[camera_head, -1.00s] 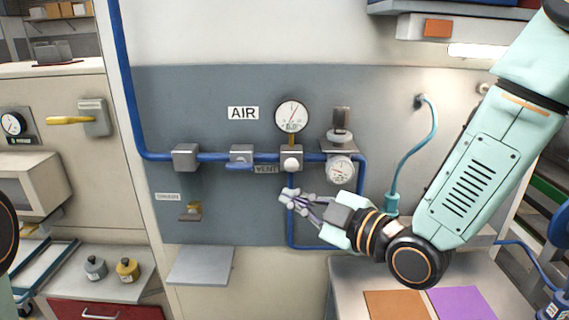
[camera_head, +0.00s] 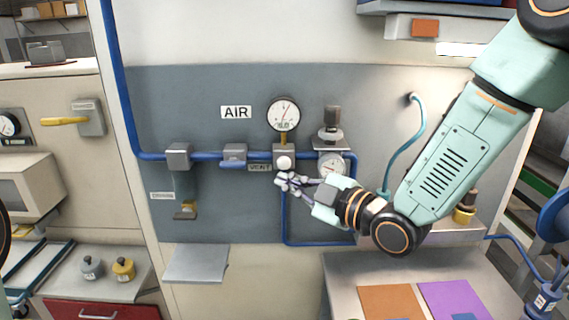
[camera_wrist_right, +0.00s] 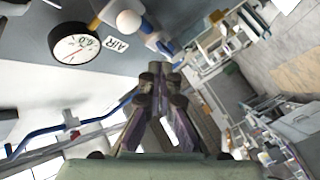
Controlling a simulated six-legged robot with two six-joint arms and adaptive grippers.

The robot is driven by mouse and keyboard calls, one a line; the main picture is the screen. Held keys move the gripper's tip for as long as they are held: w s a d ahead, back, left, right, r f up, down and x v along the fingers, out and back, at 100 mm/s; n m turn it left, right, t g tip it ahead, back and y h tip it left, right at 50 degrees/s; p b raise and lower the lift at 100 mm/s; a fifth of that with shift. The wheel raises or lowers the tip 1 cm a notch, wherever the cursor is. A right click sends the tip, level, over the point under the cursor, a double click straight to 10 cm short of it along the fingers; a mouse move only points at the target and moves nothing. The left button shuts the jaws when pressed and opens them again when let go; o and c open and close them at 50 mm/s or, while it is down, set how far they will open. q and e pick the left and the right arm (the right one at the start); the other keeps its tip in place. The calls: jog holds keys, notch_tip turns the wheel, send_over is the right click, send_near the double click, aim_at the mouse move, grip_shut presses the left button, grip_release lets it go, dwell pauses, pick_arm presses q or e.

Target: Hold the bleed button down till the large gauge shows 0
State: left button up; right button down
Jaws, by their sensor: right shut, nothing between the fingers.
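In the right wrist view the gauge (camera_wrist_right: 75,48) has a red needle off to one side and a digital readout that looks like 6.0. The bleed button (camera_head: 284,162) is a white round knob on a grey block below the gauge; it also shows in the right wrist view (camera_wrist_right: 128,23). My right gripper (camera_head: 284,181) is shut and empty, its fingertips just below the button. In the right wrist view the fingertips (camera_wrist_right: 161,73) look apart from it. My left gripper is out of view.
A smaller gauge (camera_head: 331,166) under a regulator is just right of the button, close above my right wrist. The grey panel (camera_head: 230,215) below the pipe is mostly clear.

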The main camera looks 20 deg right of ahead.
aim_at(284, 162)
jog(key=w, duration=0.2)
jog(key=w+d, duration=0.1)
jog(key=w, duration=0.1)
jog(key=shift+w+f, duration=0.1)
jog(key=shift+w, duration=0.1)
dwell(0.5)
jog(key=shift+s, duration=0.25)
jog(key=shift+w, duration=0.2)
jog(key=shift+w+d, duration=0.1)
jog(key=shift+d, duration=0.05)
dwell(0.4)
